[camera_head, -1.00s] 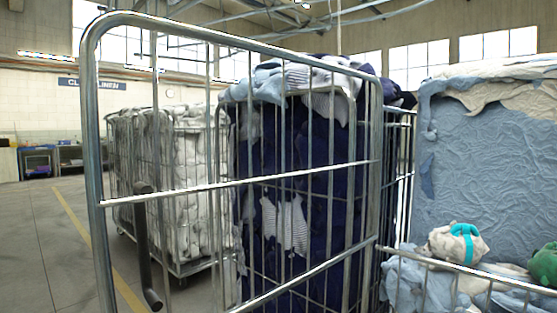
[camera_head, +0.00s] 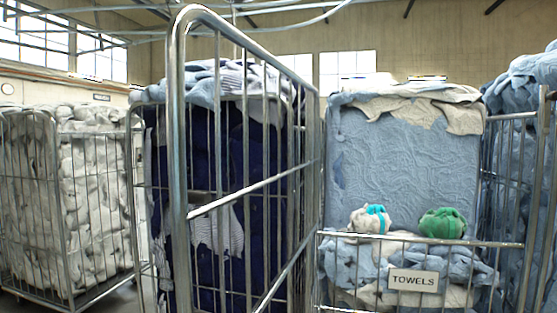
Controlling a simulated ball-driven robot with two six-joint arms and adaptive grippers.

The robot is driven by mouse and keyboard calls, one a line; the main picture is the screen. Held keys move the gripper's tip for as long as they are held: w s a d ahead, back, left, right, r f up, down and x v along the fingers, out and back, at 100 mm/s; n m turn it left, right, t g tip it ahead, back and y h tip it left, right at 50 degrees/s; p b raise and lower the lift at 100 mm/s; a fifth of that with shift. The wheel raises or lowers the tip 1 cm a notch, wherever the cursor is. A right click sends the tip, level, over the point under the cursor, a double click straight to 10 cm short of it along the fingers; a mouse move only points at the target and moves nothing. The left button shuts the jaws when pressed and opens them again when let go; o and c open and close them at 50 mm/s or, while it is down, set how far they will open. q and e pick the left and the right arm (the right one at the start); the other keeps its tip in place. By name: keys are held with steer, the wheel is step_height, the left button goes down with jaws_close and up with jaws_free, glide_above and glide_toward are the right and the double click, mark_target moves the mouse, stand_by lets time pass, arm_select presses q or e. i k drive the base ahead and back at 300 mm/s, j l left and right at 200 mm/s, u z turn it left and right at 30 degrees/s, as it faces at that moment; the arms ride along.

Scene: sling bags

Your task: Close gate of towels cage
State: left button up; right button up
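The towels cage (camera_head: 420,243) stands right of centre, with a "TOWELS" sign (camera_head: 413,280) on its low front panel. Blue and cream towels fill it, and two bundles, one cream with a teal band (camera_head: 370,219) and one green (camera_head: 443,222), lie on top. Its gate (camera_head: 180,130), a tall grey metal frame with bars, stands swung open at the cage's left side, its free edge towards me. Neither gripper is in view.
A cage of dark blue laundry (camera_head: 170,200) stands behind the gate. A cage of white laundry (camera_head: 95,190) is at the left. Another cage with blue laundry (camera_head: 520,180) stands close at the right edge.

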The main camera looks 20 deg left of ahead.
mark_target(180, 197)
steer(key=i+j+z, duration=0.1)
steer(key=j, duration=0.35)
steer(key=i+j+z, duration=0.15)
steer(key=j, duration=0.3)
steer(key=i+j+z, duration=0.1)
steer(key=j, duration=0.35)
steer(key=i+j+z, duration=0.15)
steer(key=j, duration=0.3)
steer(key=k, duration=0.05)
